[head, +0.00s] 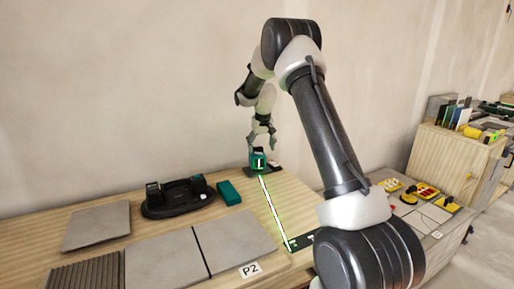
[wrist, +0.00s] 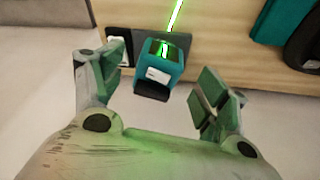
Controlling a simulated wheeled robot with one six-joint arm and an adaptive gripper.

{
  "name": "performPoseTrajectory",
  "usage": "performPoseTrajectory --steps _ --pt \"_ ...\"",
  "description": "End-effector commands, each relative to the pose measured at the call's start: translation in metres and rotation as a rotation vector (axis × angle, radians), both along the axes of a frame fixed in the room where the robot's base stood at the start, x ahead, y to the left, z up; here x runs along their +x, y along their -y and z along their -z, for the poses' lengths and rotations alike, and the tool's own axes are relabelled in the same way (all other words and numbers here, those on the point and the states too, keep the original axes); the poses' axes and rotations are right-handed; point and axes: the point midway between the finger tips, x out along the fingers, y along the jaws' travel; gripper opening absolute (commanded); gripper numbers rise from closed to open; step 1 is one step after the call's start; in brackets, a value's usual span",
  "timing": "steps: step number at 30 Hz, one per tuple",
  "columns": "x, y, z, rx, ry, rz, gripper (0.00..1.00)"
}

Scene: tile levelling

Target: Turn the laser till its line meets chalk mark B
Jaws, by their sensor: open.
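The teal laser (head: 258,165) stands on a dark plate at the back of the wooden bench. Its bright green line (head: 273,212) runs along the bench towards the front, slightly right, and reaches a dark strip (head: 301,241). Marks on that strip are too small to read, so I cannot tell which is B. My gripper (head: 262,142) is just above the laser, pointing down. In the wrist view my gripper (wrist: 162,82) is open, with one finger on each side of the laser (wrist: 160,64) and gaps between.
A black tray (head: 180,208) with several tools and a teal box (head: 229,192) lie left of the laser. Grey tiles (head: 155,262) and a P2 label (head: 250,270) are at the front. A side bench with yellow pieces (head: 427,190) stands right. The wall is close behind.

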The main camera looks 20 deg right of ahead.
Motion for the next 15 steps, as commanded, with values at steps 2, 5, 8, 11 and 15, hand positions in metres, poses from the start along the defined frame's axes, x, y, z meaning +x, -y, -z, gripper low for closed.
performPoseTrajectory --steps 2,5,8,11,15 --pt "0.025 0.003 -0.026 -0.007 0.076 0.009 0.75" --pt "0.039 0.005 -0.035 -0.008 0.127 0.026 0.75" --pt "0.044 0.006 -0.027 -0.004 0.136 0.039 0.75" --pt "0.05 0.007 -0.012 -0.004 0.135 0.038 0.75" --pt "0.058 0.009 0.011 -0.004 0.133 0.038 0.75"
